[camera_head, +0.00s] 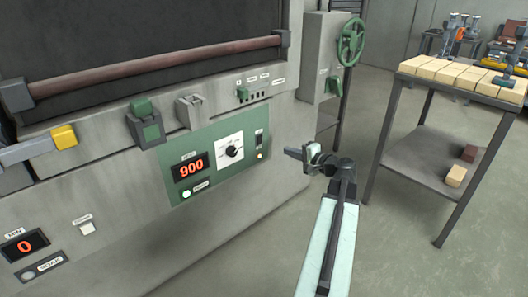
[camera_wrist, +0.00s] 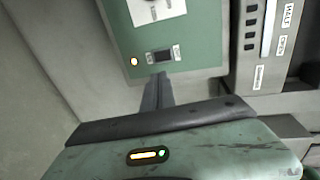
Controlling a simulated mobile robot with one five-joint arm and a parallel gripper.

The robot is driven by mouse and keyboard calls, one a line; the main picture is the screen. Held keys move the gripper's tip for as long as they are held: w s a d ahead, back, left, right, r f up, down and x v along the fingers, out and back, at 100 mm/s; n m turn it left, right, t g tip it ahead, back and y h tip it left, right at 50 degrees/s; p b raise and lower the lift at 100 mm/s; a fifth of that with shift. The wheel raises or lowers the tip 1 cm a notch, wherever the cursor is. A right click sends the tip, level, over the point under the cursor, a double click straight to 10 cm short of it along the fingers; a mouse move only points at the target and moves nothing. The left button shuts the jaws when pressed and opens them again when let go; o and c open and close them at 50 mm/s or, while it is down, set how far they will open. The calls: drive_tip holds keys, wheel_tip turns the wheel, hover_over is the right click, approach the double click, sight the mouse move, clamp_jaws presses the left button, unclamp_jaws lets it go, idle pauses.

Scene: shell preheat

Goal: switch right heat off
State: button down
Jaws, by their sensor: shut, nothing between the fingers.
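The green control panel (camera_head: 215,160) on the furnace front carries a small dark rocker switch (camera_head: 259,139) near its right edge. A lit lamp (camera_head: 260,155) sits just below the switch. In the wrist view the switch (camera_wrist: 163,56) lies between two small labels, with the glowing orange-white lamp (camera_wrist: 134,61) to its left. My gripper (camera_head: 290,153) is shut and empty, pointing left at the panel's right edge. In the wrist view its closed fingertips (camera_wrist: 160,77) appear just below the switch; I cannot tell whether they touch anything. Which way the switch is tipped is too small to tell.
A green handwheel (camera_head: 351,42) is above right. A table (camera_head: 420,84) with pale bricks stands at right. Floor between is clear.

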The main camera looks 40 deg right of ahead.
drive_tip(key=b, duration=0.2)
approach(260, 139)
drive_tip(key=w+f, duration=0.2)
drive_tip(key=w, duration=0.1)
drive_tip(key=shift+w+d+r+p, duration=0.1)
drive_tip(key=shift+w+r+p, duration=0.15)
drive_tip(key=shift+w, duration=0.6)
drive_tip(key=shift+w+d+r+p, duration=0.15)
drive_tip(key=shift+w+r, duration=0.1)
drive_tip(key=shift+w, duration=0.55)
